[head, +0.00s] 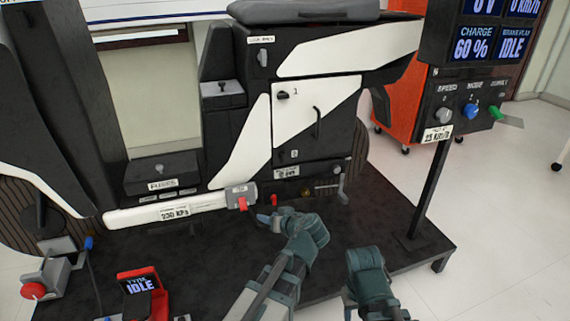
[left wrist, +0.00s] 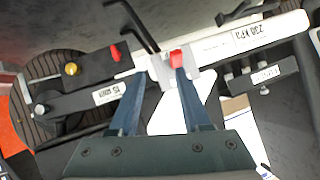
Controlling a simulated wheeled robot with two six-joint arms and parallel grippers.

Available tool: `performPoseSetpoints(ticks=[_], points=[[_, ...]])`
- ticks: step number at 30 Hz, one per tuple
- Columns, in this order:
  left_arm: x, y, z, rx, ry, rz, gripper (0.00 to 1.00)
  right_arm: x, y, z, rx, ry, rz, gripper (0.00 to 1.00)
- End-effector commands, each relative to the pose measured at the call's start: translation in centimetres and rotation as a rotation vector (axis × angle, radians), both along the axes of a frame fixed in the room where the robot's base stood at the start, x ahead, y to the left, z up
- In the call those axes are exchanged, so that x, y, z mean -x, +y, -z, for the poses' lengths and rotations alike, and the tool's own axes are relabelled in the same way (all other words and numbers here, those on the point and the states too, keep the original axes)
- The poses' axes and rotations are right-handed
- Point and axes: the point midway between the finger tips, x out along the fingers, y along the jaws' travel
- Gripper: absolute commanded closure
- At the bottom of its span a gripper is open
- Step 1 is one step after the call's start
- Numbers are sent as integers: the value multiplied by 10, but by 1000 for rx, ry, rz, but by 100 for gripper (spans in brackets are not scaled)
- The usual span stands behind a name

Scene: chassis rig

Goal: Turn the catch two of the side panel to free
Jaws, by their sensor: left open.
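The white side panel (head: 335,99) is on the black chassis in the head view. A small dark catch (head: 283,95) sits beside the number 1 near its upper left. Another small catch (head: 294,154) sits near its lower edge; its number is too small to read. My left gripper (head: 264,218) is open, below the panel near a red knob (head: 242,203). In the left wrist view its fingers (left wrist: 160,75) are apart, with the red knob (left wrist: 177,58) by one fingertip. My right arm shows at lower right; its fingertips are unclear.
A white bar marked 230 kPa (head: 165,211) runs left of my left gripper. A second red knob (head: 274,199) and a metal lever (head: 340,185) are below the panel. A black post with a control box (head: 462,103) stands at right. A red display (head: 139,286) is at lower left.

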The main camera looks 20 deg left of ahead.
Motion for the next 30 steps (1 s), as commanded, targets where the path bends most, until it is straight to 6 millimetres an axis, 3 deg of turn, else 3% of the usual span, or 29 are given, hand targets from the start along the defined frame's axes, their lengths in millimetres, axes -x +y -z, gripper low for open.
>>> performPoseSetpoints(ticks=[3, 6, 10, 15, 21, 30], points=[[-30, -23, -44, -71, -238, 38, 52, 0, 0, -1, 0, 0, 0, 50], [-45, -44, -74, -102, -398, 86, 52, 0, 0, -1, 0, 0, 0, 50], [-56, -65, -99, -115, -527, 144, 52, 0, 0, -1, 0, 0, 0, 50], [-60, -76, -110, -118, -585, 174, 52, 0, 0, -1, 0, 0, 0, 50], [-66, -72, -110, -118, -587, 172, 52, 0, 0, -1, 0, 0, 0, 50], [-112, -42, -110, -119, -584, 168, 52, 0, 0, -1, 0, 0, 0, 50]])
